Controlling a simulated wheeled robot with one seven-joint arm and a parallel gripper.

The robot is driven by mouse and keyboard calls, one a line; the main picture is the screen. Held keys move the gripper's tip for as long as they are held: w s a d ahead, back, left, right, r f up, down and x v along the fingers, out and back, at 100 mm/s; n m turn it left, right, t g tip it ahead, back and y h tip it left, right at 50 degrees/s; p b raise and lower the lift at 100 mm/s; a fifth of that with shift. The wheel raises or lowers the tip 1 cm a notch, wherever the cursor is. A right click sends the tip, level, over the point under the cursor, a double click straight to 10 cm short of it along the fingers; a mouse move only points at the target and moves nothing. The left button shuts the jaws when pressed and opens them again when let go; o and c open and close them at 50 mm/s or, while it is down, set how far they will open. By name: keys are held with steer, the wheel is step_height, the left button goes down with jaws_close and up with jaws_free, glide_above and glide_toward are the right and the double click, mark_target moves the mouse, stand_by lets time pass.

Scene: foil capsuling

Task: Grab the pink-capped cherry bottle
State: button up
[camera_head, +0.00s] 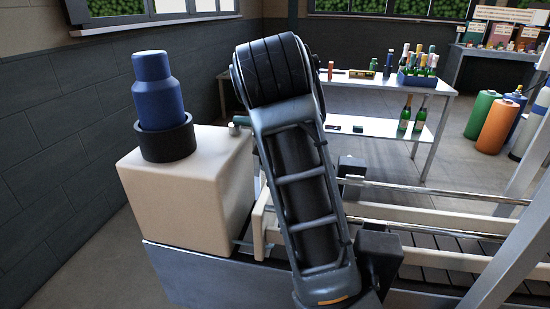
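I cannot make out a pink-capped cherry bottle for certain. Several small bottles stand at the back table, some in or behind a blue crate (417,80), with caps too small to tell apart. A small red upright item (331,70) stands on the same table, farther left. Two dark green bottles (405,113) with pale labels stand on the lower shelf. My arm rises through the middle of the view and hides part of the scene behind it. My gripper is not in view.
A beige block (185,190) at left carries a black ring (166,143) with a blue stepped cylinder (153,85) in it. A conveyor with metal rails (440,229) runs right. The white table (385,82) stands behind. Orange (496,125) and green (480,114) cylinders stand at far right.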

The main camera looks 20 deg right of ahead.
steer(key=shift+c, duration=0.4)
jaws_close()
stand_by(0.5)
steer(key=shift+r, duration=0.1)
